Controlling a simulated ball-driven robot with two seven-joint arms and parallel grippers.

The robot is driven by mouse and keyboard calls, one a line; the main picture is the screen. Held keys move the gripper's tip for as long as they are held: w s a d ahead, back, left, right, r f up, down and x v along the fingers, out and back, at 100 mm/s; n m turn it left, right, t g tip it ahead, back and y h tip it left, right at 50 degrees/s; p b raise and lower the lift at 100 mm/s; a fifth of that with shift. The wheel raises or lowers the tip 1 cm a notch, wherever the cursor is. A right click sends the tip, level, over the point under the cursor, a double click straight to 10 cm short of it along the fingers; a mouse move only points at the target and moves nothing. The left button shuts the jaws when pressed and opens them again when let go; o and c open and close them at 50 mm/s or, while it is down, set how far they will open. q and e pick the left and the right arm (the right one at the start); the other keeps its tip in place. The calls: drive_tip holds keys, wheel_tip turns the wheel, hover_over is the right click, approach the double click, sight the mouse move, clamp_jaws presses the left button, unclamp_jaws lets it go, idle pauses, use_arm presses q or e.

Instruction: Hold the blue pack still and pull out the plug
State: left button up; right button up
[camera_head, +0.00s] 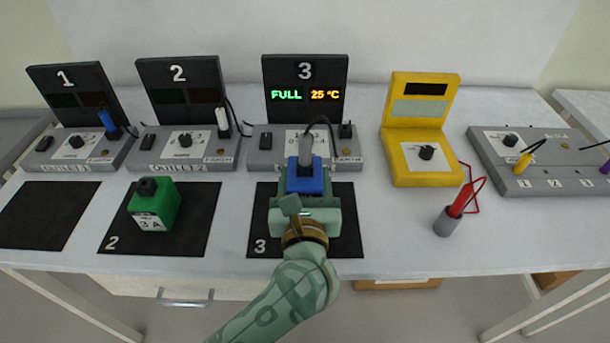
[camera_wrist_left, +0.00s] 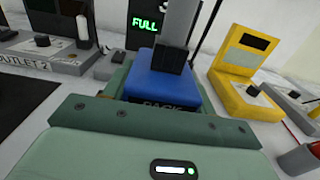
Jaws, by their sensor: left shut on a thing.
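The blue pack (camera_head: 305,180) stands over mat 3 (camera_head: 262,243), in front of station 3. A grey plug (camera_head: 305,148) stands upright at the pack's top, with a dark cable running up from it. My left gripper (camera_head: 305,197) is shut on the blue pack, its jaws at the pack's sides. In the left wrist view the blue pack (camera_wrist_left: 165,85) sits beyond the gripper's green body, with the grey plug (camera_wrist_left: 178,42) rising from it. The pack's lower part is hidden by the gripper. My right gripper is not in view.
Station 3's screen (camera_head: 305,90) reads FULL and 25 °C. A green pack (camera_head: 154,205) stands on mat 2. A yellow meter (camera_head: 420,135) is at the right, with a red probe in a grey holder (camera_head: 446,222) before it. Stations 1 and 2 stand left.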

use_arm(q)
drive_tip(key=shift+s+f+b, duration=0.1)
drive_tip(key=shift+f+b, duration=1.95)
drive_tip(key=shift+f, duration=0.65)
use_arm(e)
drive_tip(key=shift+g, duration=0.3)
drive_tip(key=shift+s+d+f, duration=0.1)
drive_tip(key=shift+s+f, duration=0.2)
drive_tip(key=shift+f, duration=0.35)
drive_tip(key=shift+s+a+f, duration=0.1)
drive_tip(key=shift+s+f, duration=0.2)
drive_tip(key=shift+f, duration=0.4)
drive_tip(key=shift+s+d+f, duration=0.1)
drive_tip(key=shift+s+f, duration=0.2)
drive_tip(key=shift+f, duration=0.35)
use_arm(q)
drive_tip(key=shift+f, duration=0.1)
